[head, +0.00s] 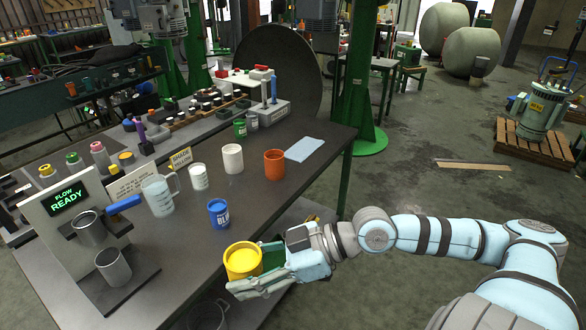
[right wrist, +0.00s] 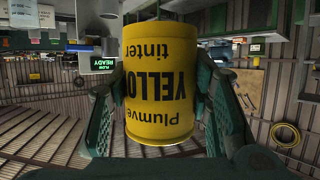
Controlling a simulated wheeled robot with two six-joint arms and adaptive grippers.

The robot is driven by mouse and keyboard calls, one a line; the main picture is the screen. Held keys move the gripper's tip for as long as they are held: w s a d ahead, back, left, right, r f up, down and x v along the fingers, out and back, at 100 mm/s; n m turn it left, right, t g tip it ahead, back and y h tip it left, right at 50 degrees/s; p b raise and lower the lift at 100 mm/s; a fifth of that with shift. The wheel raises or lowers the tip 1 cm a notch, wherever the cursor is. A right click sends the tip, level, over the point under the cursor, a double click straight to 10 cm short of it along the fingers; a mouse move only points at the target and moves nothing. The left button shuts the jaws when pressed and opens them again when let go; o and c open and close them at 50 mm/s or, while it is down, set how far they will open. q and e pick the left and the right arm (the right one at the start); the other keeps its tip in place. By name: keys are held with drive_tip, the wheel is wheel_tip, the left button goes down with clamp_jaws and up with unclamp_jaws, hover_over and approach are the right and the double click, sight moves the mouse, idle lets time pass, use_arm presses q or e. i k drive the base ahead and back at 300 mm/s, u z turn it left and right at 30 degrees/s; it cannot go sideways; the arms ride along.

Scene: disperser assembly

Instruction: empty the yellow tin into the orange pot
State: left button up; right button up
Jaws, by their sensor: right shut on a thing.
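My right gripper (head: 264,270) is shut on the yellow tin (head: 242,262) and holds it upright near the front edge of the table. In the right wrist view the yellow tin (right wrist: 158,85), labelled "Plumve tinter YELLO", sits between the two green fingers (right wrist: 160,105) and appears upside down. The orange pot (head: 274,165) stands on the table, farther back and a little right of the tin, apart from it. The inside of the pot is mostly hidden. My left gripper is not in view.
A blue tin (head: 219,213) stands between the yellow tin and the orange pot, slightly left. White cups (head: 233,158), a clear jug (head: 158,195) and a dispenser reading "FLOW READY" (head: 75,215) are to the left. A light blue cloth (head: 304,149) lies right of the pot.

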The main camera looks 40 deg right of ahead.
sight(275, 165)
drive_tip(key=u, duration=0.05)
drive_tip(key=k, duration=0.45)
drive_tip(key=z, duration=1)
drive_tip(key=i, duration=0.7)
drive_tip(key=z, duration=0.65)
drive_tip(key=i, duration=0.75)
drive_tip(key=u, duration=0.9)
drive_tip(key=i, duration=0.55)
drive_tip(key=u, duration=0.6)
